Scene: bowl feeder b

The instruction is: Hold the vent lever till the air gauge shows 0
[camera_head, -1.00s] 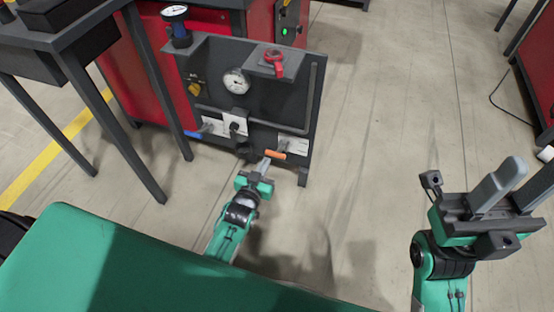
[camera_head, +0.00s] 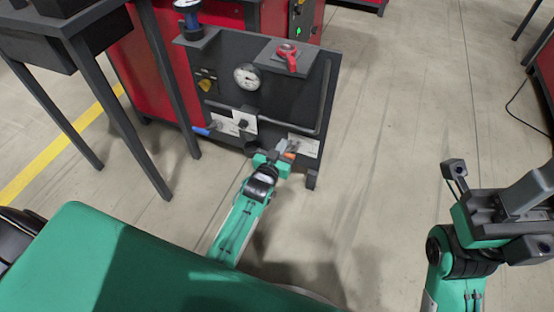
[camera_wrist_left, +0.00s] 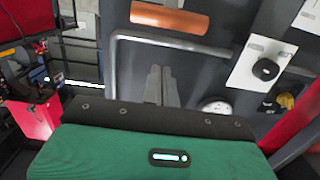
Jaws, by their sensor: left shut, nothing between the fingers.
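My left gripper (camera_head: 276,156) is shut and empty, low in front of the dark panel. An orange lever handle (camera_head: 290,156) is right beside its tips in the head view; I cannot tell whether they touch. In the left wrist view the shut fingers (camera_wrist_left: 162,86) are apart in the picture from the orange handle (camera_wrist_left: 172,18). A white round gauge (camera_head: 247,77) sits mid-panel, and a second gauge (camera_head: 187,5) tops the left post, cut off. Neither needle is readable. Which lever is the vent lever is unclear. My right gripper (camera_head: 540,192) is open, partly cut off.
A dark table (camera_head: 50,25) stands left. The floor (camera_head: 400,100) right of the panel is clear.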

